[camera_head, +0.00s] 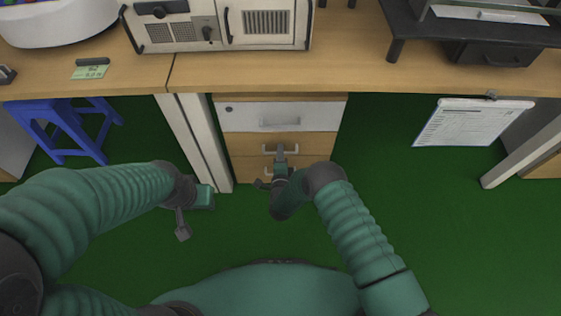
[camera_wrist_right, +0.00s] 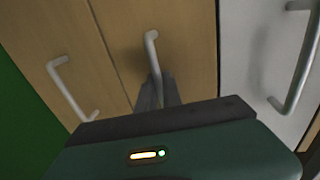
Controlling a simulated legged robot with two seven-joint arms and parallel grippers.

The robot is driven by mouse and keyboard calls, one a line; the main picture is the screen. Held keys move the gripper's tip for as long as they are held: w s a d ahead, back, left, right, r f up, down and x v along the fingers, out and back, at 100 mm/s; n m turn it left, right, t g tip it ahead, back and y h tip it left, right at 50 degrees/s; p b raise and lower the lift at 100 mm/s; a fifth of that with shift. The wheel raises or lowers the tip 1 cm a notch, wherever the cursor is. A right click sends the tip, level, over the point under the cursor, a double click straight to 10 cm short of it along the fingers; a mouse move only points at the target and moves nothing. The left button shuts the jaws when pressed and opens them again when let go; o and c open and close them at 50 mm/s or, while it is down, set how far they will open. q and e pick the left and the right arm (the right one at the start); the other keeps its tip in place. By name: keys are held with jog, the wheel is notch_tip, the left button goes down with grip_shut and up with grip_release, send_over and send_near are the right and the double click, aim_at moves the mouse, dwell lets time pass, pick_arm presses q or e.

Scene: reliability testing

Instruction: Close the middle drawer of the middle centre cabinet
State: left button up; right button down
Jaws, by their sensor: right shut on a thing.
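The cabinet under the desk has a white top drawer (camera_head: 280,117) and wooden drawers below it. The middle drawer (camera_head: 240,144) has a pale bar handle (camera_head: 295,148). My right gripper (camera_head: 280,153) is shut on this handle. In the right wrist view, the grey fingers (camera_wrist_right: 158,92) close around the lower part of the handle (camera_wrist_right: 150,45), partly hiding it. The middle drawer's front looks nearly in line with its neighbours; I cannot tell how far it stands out. My left gripper (camera_head: 185,222) hangs empty left of the cabinet; its finger gap is unclear.
The desktop (camera_head: 350,65) overhangs the cabinet, with a white-fronted device (camera_head: 220,25) on it. A pale desk leg (camera_head: 197,140) stands just left of the cabinet. A blue stool (camera_head: 62,125) is at the left and a clipboard (camera_head: 470,122) hangs at the right. Green floor is clear in front.

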jog(key=shift+f, duration=0.1)
jog(key=c, duration=1.8)
grip_release()
jog(key=shift+w, duration=0.1)
jog(key=shift+w, duration=0.1)
jog(key=shift+s+r, duration=0.2)
jog(key=s+r+p, duration=0.2)
jog(key=s+p, duration=0.4)
jog(key=s, duration=1)
jog(key=shift+s+r+p, duration=0.25)
jog(key=shift+r+p, duration=0.1)
